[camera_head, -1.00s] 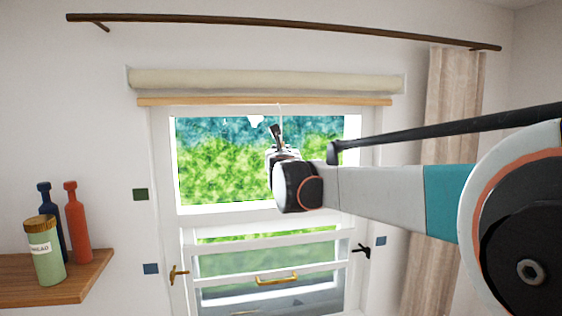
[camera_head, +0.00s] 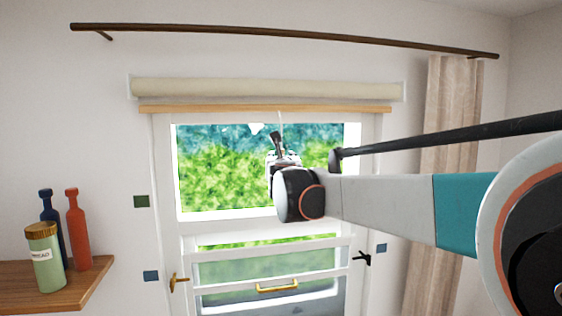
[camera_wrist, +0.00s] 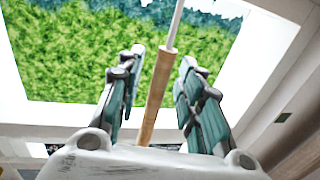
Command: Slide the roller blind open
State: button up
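The roller blind (camera_head: 262,90) is a cream roll above the window, with a wooden bar (camera_head: 262,108) along its lower edge. It is rolled up, and the glass below is uncovered. A thin white cord (camera_head: 281,118) hangs from the bar behind my gripper (camera_head: 278,140). In the wrist view the cord ends in a slim wooden pull (camera_wrist: 154,100). My gripper (camera_wrist: 161,56) is open, one finger on each side of the pull, with visible gaps. The head view does not show the fingers clearly.
A white door with the window (camera_head: 215,170) has a brass handle (camera_head: 277,287) and side latches. A curtain (camera_head: 450,160) hangs at right under a dark rod (camera_head: 280,37). Bottles and a jar (camera_head: 45,258) stand on a wooden shelf (camera_head: 75,292) at left.

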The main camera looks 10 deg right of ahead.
jog(key=s+a, duration=0.2)
jog(key=s, duration=0.8)
jog(key=shift+s, duration=0.35)
jog(key=shift+a, duration=0.1)
jog(key=s+d+f+m+g+h+b, duration=0.1)
jog(key=s+d+f+m+g+b, duration=0.15)
jog(key=s+f+m+b, duration=0.6)
jog(key=s+d+f+m+g+b, duration=0.1)
jog(key=s+d+f+m+b, duration=0.25)
jog(key=f, duration=0.95)
jog(key=s+d+f+m+g+h+b, duration=0.1)
jog(key=s+d+f+m+g+b, duration=0.15)
jog(key=s+f+m+b, duration=0.65)
jog(key=s+a+f+m+g+y+b, duration=0.1)
jog(key=s+f+m+b, duration=0.3)
jog(key=f, duration=0.7)
jog(key=s+a+f+m+g+y+b, duration=0.2)
jog(key=s+a+f+m+b, duration=0.1)
jog(key=f, duration=0.9)
jog(key=s+a+f+m+g+y+b, duration=0.1)
jog(key=s+f+m+b, duration=0.4)
jog(key=f, duration=0.7)
jog(key=shift+s+a+f+m+g+y+b, duration=0.35)
jog(key=shift+s+a+y+b, duration=0.35)
jog(key=shift+s, duration=0.55)
